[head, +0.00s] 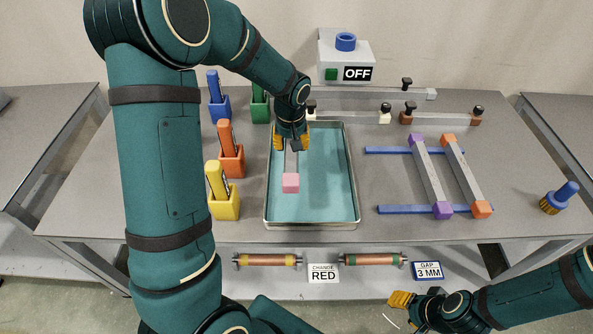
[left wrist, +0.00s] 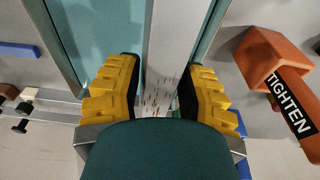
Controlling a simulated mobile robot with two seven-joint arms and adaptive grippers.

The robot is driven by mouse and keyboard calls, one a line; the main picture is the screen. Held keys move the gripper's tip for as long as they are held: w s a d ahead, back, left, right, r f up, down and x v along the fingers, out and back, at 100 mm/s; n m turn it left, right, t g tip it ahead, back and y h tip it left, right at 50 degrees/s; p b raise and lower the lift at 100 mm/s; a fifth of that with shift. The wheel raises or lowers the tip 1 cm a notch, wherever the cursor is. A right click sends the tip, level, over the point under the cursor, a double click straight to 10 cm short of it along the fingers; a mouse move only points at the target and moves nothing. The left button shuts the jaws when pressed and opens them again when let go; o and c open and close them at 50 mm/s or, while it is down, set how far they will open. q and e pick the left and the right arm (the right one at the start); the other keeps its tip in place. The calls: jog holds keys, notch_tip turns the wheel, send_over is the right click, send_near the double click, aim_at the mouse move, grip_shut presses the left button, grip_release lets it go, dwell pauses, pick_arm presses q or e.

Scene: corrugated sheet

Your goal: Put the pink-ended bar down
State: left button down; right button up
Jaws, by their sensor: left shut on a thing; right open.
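The pink-ended bar (head: 291,182) is a grey bar with a pink block at its near end. It is over the left part of a metal tray (head: 356,200) with a teal floor; I cannot tell whether it touches the floor. My left gripper (head: 291,143) is shut on the bar, which hides its far part. In the left wrist view the bar's grey face (left wrist: 168,75), with reddish specks, lies between the yellow fingers (left wrist: 158,95); the pink end is not visible there. My right gripper (head: 402,305) is open and empty in front of the table.
Yellow (head: 225,205), orange (head: 231,162), blue (head: 219,110) and green (head: 260,108) holders stand left of the tray. Purple-ended (head: 430,175) and orange-ended (head: 466,175) bars lie across blue rails at right. A box marked OFF (head: 346,60) stands behind. The tray's right part is clear.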

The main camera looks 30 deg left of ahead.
pick_arm(q)
notch_tip(320, 180, down, 5)
jog(key=shift+d+f+b, duration=0.1)
jog(key=shift+f+b, duration=0.1)
jog(key=shift+b, duration=0.45)
jog(key=shift+f+b, duration=0.45)
jog(key=shift+f, duration=1.75)
jog(key=shift+f, duration=0.1)
jog(key=c, duration=0.6)
grip_release()
jog(key=shift+r, duration=0.4)
jog(key=r, duration=0.3)
jog(key=s+r+p, duration=0.1)
jog(key=r, duration=0.3)
jog(key=d+r+p, duration=0.1)
jog(key=r, duration=0.3)
jog(key=shift+s+r, duration=0.15)
jog(key=shift+s, duration=0.15)
